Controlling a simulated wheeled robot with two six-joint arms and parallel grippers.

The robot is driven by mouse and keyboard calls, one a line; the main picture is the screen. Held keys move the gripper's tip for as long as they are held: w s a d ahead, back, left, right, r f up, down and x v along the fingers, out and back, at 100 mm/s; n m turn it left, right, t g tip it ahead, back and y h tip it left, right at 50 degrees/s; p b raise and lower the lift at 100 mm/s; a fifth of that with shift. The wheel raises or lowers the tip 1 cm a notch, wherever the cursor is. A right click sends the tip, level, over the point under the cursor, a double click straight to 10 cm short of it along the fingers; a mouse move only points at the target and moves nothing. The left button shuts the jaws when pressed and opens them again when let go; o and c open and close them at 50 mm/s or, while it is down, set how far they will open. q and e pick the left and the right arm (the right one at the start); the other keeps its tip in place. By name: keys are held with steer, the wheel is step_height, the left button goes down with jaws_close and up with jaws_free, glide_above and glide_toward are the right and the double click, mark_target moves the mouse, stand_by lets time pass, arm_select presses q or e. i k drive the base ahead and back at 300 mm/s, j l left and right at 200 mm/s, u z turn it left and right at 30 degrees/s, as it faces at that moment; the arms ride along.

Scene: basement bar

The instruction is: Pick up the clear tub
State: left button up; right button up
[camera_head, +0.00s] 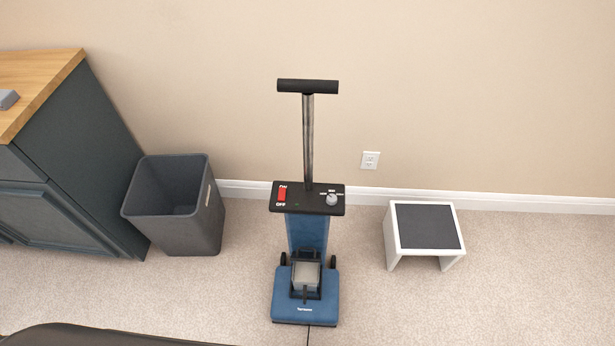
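A blue upright floor cleaner (308,228) stands on the carpet near the wall. A small translucent grey tub (306,275), which looks like the clear tub, sits low on the cleaner's base in a dark frame. A dark upright piece in front covers part of the tub, and whether it is fastened cannot be told. Neither of my grippers is in view.
A dark grey bin (190,218) stands left of the cleaner, beside a dark cabinet (75,165) with a wooden top. A white step stool (426,225) stands to the right. A cord (308,337) runs forward from the cleaner.

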mark_target(305, 275)
steer(key=k+j, duration=0.2)
steer(key=k+u, duration=0.1)
steer(key=u, duration=1)
steer(key=z, duration=1.1)
